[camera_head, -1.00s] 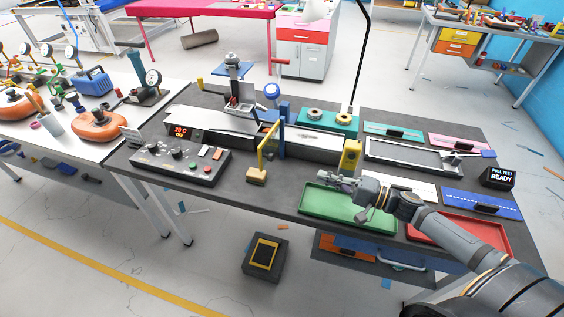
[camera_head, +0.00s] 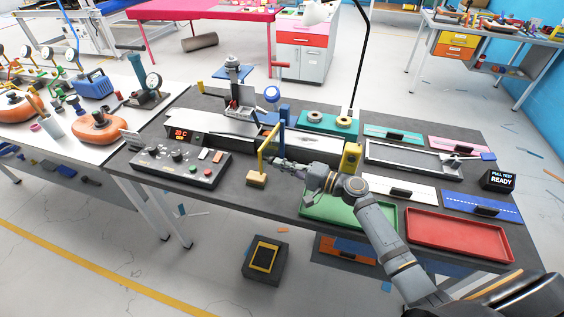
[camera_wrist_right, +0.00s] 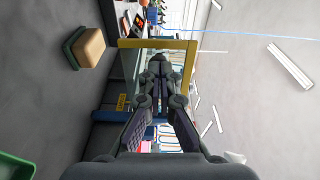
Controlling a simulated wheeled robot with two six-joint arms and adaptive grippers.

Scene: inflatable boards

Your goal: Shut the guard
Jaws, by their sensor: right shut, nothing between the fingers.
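The guard (camera_head: 261,161) is a yellow-framed clear panel beside a blue post (camera_head: 282,139) at the front of the long grey machine. It stands upright and open, swung out toward the front of the bench. In the right wrist view, the yellow frame (camera_wrist_right: 157,43) crosses beyond my fingertips. My right gripper (camera_head: 276,163) is shut and empty, its tips close to the guard's right face. It shows in the wrist view (camera_wrist_right: 159,72) pointing at the framed opening; I cannot tell whether it touches. My left gripper is out of view.
A tan block (camera_head: 257,178) sits just in front of the guard. A control box (camera_head: 180,164) stands left. A green tray (camera_head: 345,210) lies under my right arm and a red tray (camera_head: 458,232) lies right. A yellow post (camera_head: 351,156) stands right of the gripper.

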